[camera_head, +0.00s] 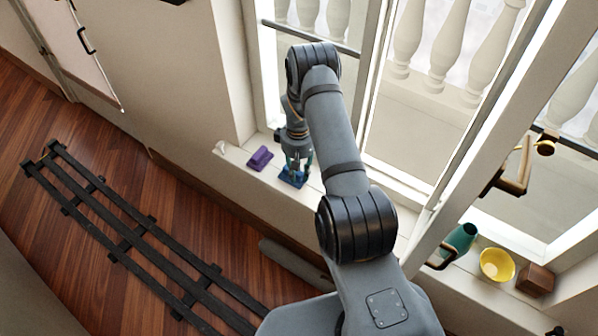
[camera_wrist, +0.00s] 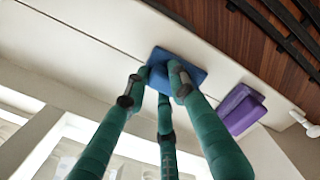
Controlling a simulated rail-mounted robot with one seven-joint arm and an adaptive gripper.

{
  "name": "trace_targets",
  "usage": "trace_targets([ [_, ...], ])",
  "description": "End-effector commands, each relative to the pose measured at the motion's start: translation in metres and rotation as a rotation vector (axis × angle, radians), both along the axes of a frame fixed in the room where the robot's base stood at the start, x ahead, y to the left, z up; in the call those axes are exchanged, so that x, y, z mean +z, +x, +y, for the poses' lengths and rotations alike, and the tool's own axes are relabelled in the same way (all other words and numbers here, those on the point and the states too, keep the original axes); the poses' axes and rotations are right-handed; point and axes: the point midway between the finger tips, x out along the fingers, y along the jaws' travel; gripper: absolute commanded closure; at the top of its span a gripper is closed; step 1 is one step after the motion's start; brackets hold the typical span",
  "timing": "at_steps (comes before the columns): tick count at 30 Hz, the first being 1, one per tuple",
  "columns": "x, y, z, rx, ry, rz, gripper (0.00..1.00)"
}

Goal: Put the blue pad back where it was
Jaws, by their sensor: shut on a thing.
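The blue pad (camera_head: 293,177) is at the white window sill, directly below my gripper (camera_head: 295,168), which points down. In the wrist view the blue pad (camera_wrist: 188,61) shows flat between the tips of my green-fingered gripper (camera_wrist: 160,80). The fingers are shut on the pad. Whether the pad rests on the sill or hangs just above it, I cannot tell. The fingertips hide part of it.
A purple block (camera_head: 260,158) sits on the sill (camera_head: 232,156) left of the pad, close by. A teal cup (camera_head: 460,238), a yellow bowl (camera_head: 496,264) and a brown wooden block (camera_head: 535,279) stand farther right. An open window frame (camera_head: 485,130) rises between.

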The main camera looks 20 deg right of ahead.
Motion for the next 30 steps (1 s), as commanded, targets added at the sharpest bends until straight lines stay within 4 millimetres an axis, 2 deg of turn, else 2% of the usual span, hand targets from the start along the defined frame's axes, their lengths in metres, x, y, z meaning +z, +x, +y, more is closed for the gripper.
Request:
trace_targets([
  [10, -0.001, 0.000, 0.000, 0.000, 0.000, 0.001, 0.58],
  [20, 0.002, 0.000, 0.000, 0.000, 0.000, 0.000, 0.57],
  [25, 0.021, 0.002, 0.000, 0.001, -0.001, -0.004, 0.57],
  [30, 0.058, 0.002, 0.000, -0.001, 0.000, -0.005, 0.57],
])
